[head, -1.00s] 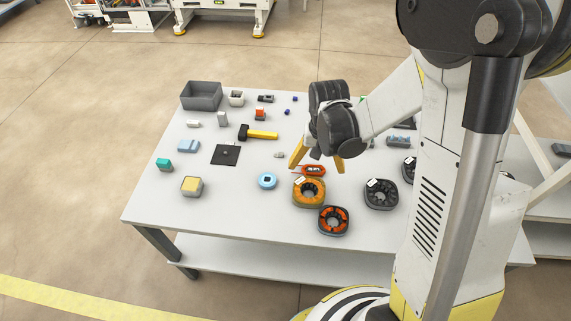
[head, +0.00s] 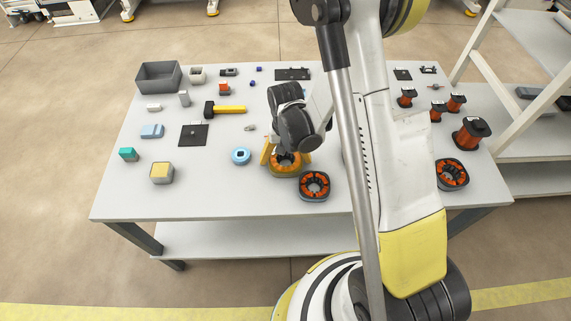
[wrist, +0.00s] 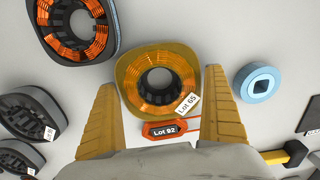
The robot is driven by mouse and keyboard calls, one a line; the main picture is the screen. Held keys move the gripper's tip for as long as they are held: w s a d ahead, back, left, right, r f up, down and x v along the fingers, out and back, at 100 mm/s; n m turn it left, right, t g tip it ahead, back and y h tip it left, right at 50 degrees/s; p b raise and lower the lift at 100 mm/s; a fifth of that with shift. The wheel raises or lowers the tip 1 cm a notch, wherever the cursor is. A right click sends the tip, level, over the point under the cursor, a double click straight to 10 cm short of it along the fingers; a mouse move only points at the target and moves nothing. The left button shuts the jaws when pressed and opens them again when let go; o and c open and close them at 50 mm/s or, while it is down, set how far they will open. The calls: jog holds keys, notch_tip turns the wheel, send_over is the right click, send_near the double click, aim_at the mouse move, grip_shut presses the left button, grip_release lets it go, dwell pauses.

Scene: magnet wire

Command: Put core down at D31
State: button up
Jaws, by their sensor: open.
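A yellow-cased ring core with copper windings and a "Lot 65" tag (wrist: 128,76) lies flat on the table (head: 215,196). It also shows in the head view (head: 286,172). My gripper (wrist: 160,82) is open over it, with one yellow finger on each side of the core in the wrist view. I cannot tell whether the fingers touch it. An orange-framed "Lot 92" label (wrist: 171,129) lies beside the core, between the fingers. No marking reading D31 is legible in either view.
A dark core with orange windings (head: 314,186) sits close by the yellow one. A light-blue ring (head: 241,156) lies to the left. A hammer (head: 226,110), a black plate (head: 193,135) and a grey bin (head: 159,77) stand further off.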

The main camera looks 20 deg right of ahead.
aim_at(286, 162)
jog(key=shift+f, duration=0.1)
jog(key=c, duration=1.1)
jog(key=shift+c, duration=0.2)
jog(key=r+p, duration=0.1)
jog(key=r, duration=0.1)
jog(key=r+p, duration=0.1)
jog(key=r, duration=0.1)
jog(key=shift+d+r, duration=0.2)
jog(key=shift+r, duration=0.1)
jog(key=d+r+p, duration=0.4)
jog(key=d+r, duration=0.2)
jog(key=d, duration=0.4)
jog(key=shift+s+r, duration=0.35)
jog(key=shift+s, duration=0.1)
jog(key=a+r+n, duration=0.1)
jog(key=a+r, duration=0.1)
jog(key=a, duration=0.1)
jog(key=w+a+r+n, duration=0.1)
jog(key=a+r, duration=0.1)
jog(key=a, duration=0.2)
jog(key=a+r+n, duration=0.1)
jog(key=a, duration=0.2)
jog(key=shift+w+a+r+n, duration=0.15)
jog(key=shift+w+r+n, duration=0.15)
jog(key=shift+r, duration=0.1)
